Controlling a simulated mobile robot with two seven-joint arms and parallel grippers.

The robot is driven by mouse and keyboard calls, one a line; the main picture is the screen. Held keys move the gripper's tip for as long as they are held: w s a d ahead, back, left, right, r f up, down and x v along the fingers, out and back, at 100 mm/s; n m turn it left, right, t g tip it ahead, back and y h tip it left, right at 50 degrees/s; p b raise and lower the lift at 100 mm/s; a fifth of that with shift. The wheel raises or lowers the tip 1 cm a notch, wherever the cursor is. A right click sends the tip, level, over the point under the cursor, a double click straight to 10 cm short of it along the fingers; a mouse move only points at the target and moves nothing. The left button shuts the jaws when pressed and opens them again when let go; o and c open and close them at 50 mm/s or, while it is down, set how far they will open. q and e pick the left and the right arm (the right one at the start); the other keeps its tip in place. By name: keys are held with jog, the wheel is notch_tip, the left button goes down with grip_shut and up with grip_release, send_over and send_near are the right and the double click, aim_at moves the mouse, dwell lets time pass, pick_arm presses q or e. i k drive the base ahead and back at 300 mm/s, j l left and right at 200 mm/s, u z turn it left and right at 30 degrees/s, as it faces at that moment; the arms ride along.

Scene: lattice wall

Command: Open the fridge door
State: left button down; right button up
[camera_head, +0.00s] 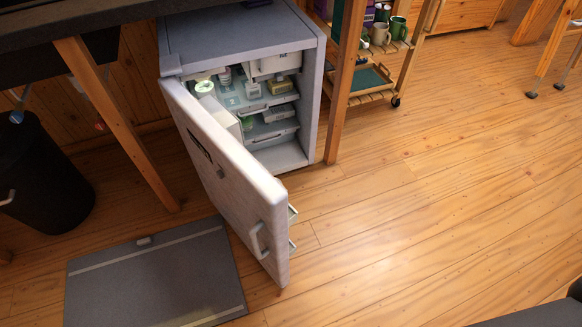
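The small grey fridge (241,39) stands upright at the top centre, under the edge of a table. Its door (222,159) is hinged on the left side and stands open, swung out towards the viewer. The door's handle (260,241) is on its outer face near the free edge. Shelves with bottles and containers (262,94) show inside. Neither of my grippers is in view, and nothing touches the door handle.
A dark mat (153,282) lies on the floor left of the door. A black bin (38,178) stands at the left. A wooden cart (366,82) with mugs stands right of the fridge. A table leg (116,124) is left of the door.

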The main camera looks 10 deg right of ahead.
aim_at(253, 202)
jog(key=l+u, duration=0.15)
jog(key=l, duration=0.35)
jog(key=l+u, duration=0.15)
jog(key=l, duration=0.4)
jog(key=l+u, duration=0.15)
jog(key=l, duration=0.35)
jog(key=l+u, duration=0.2)
jog(key=l, duration=0.3)
jog(key=k+l+u, duration=0.15)
jog(key=l, duration=0.35)
jog(key=k+l+u, duration=0.15)
jog(key=l, duration=0.35)
jog(key=k+l+u, duration=0.15)
jog(key=l, duration=0.35)
